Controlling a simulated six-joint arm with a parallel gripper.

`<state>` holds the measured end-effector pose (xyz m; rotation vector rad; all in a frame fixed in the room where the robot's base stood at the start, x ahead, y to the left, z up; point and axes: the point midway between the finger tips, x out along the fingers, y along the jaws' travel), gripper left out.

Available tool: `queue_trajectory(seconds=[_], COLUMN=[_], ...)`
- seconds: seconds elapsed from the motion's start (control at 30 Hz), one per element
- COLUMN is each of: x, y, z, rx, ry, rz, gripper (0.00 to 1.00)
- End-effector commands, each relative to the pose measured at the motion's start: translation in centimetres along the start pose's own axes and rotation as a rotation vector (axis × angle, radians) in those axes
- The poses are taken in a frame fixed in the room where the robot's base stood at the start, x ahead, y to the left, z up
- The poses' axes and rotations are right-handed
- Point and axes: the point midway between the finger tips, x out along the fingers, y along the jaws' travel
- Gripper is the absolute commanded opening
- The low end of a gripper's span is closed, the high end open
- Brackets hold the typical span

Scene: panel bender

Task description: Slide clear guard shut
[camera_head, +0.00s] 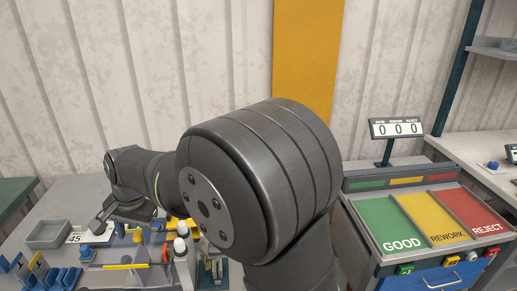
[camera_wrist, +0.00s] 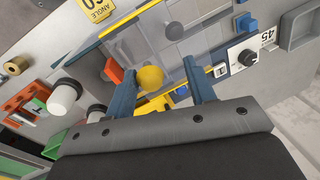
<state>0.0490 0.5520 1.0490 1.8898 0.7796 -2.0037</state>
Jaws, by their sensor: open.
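The clear guard (camera_wrist: 172,38) looks like a see-through panel over the grey machine bed in the wrist view, with a yellow strip along one edge. A round yellow knob (camera_wrist: 150,78) stands near it. My gripper (camera_wrist: 159,68) has two blue fingers, spread apart, one on each side of the knob. I see a gap between the knob and the right finger; the knob looks close to the left finger, and contact cannot be told. In the head view my arm hides much of the machine, and the guard is hard to make out there.
White-capped posts (camera_wrist: 66,92) and an orange-red part (camera_wrist: 113,74) lie left of the fingers. A black dial (camera_wrist: 247,57) and a grey bin (camera_wrist: 300,25) are to the right. The GOOD, REWORK and REJECT sorting stand (camera_head: 430,222) is at the right in the head view.

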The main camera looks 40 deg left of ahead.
Motion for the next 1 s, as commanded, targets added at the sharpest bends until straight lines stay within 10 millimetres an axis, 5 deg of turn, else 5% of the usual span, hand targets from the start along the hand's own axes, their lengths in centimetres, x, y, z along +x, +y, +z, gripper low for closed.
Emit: queue_trajectory(seconds=[0.07,0.9,1.0], x=[0.4,-17.1,-17.4], y=[-1.7,-1.4,0.0], z=[0.5,0.2,-1.0], rx=[-0.004,0.000,0.011], ry=[0.000,0.003,0.028], rz=[0.000,-0.003,0.002], gripper=[0.50,0.50,0.50])
